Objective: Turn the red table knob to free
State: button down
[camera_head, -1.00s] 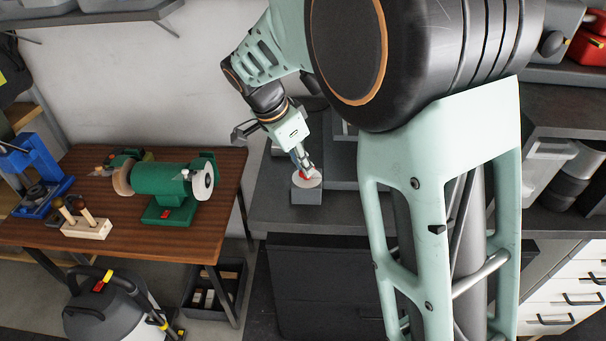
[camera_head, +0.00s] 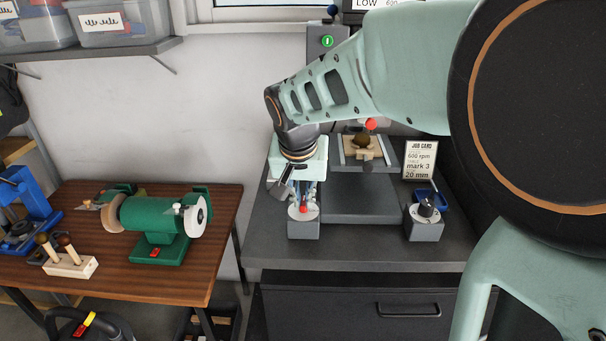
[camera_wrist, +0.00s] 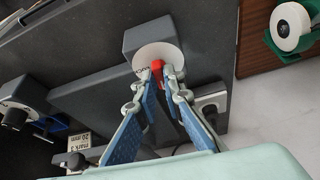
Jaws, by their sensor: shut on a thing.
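The red table knob (camera_head: 304,210) sits on a pale round dial (camera_head: 294,214) on top of a small grey box (camera_head: 303,230) at the front of the grey bench. In the wrist view the knob (camera_wrist: 157,66) is a narrow red bar between the fingertips. My gripper (camera_wrist: 160,74) is shut on it, with blue-padded fingers on both sides. My gripper (camera_head: 303,204) comes down from above in the head view. Small dark lettering shows on the dial in the wrist view, too small to read surely. The fingers hide part of the knob.
A second grey box with a dark knob (camera_head: 427,208) stands to the right, before a job card (camera_head: 419,160). A drill table with a wooden workpiece (camera_head: 361,147) is behind. A green grinder (camera_head: 157,215) stands on the wooden table (camera_head: 205,250) at left.

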aim_at(303, 204)
jog(key=shift+n, duration=0.5)
jog(key=c, duration=2)
grip_release()
jog(key=shift+c, duration=0.2)
notch_tip(303, 204, up, 10)
